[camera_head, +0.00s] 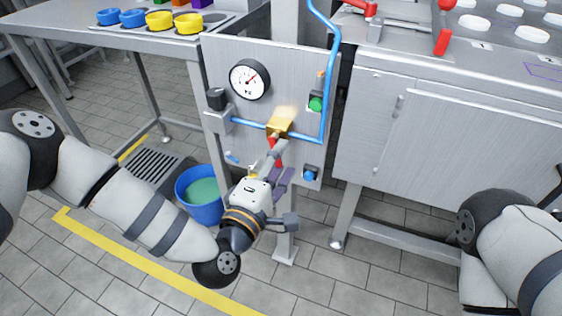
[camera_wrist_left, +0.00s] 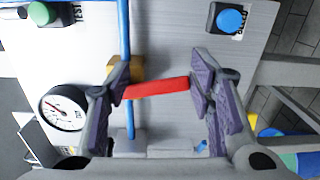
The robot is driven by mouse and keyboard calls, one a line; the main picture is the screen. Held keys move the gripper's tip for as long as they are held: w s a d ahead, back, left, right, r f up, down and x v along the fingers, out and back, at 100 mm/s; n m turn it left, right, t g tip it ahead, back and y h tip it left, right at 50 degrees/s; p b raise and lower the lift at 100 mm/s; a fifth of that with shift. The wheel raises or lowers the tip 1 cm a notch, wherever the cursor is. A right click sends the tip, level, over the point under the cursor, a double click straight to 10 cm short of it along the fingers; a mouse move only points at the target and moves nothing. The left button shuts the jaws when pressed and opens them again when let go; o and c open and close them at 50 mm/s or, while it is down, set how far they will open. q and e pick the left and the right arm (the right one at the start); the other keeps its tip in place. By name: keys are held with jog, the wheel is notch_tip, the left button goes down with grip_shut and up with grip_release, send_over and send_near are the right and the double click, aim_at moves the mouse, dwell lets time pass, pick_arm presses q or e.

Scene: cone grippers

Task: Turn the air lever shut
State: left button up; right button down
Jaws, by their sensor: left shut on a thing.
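The red air lever (camera_head: 279,154) hangs down from a brass valve (camera_head: 280,122) on the grey panel. In the left wrist view the lever (camera_wrist_left: 157,88) lies roughly across the blue pipe (camera_wrist_left: 124,30). My left gripper (camera_head: 275,163) is at the lever, just below the valve. In the left wrist view its purple-padded fingers (camera_wrist_left: 160,82) stand at the two ends of the visible red part, shut on the lever. The fingers partly hide the lever in the head view. My right gripper is out of view.
The panel carries a pressure gauge (camera_head: 250,79), a green button (camera_head: 316,102), a blue button (camera_head: 310,174) and a black knob (camera_head: 216,98). A blue bucket (camera_head: 199,208) stands on the floor at left. A steel cabinet (camera_head: 450,140) is close on the right.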

pick_arm(q)
jog(key=shift+w+a+r+t+y, duration=0.3)
jog(key=shift+w+a+r+t, duration=0.1)
jog(key=shift+w+a+r, duration=0.3)
jog(key=o, duration=1.4)
jog(key=shift+s, duration=0.2)
jog(key=shift+o, duration=0.7)
jog(key=shift+f, duration=0.25)
jog(key=shift+s+f, duration=0.1)
jog(key=d+p+v, duration=0.1)
jog(key=p+v, duration=0.3)
jog(key=v, duration=1)
jog(key=shift+r, duration=0.45)
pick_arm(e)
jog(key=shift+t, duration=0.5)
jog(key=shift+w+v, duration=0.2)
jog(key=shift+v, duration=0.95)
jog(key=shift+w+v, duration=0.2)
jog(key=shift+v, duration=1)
pick_arm(q)
jog(key=shift+s, duration=0.1)
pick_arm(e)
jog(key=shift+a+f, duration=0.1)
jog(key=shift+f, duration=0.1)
